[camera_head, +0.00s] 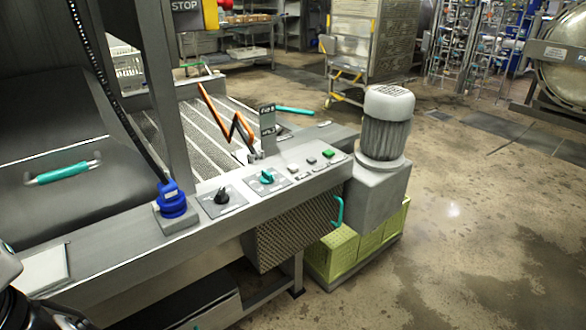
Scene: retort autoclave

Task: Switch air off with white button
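A grey control ledge (235,205) runs along the front of the machine. Near its right end is a short row of small buttons: a whitish one (293,168), a dark grey one (311,160) and a green one (328,153). Small labels sit in front of them, too small to read. Left of the row are a teal rotary knob (267,176) and a black rotary knob (221,195). My gripper is not in view; only dark parts, seemingly of my arm, show at the bottom left corner. Nothing touches the buttons.
A blue knob-like fitting (172,199) stands up on the ledge's left. An orange bent lever (238,128) and a small sign (267,124) rise behind the buttons. A motor (386,125) stands at the ledge's right end, above yellow-green crates (336,252). The floor at right is clear.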

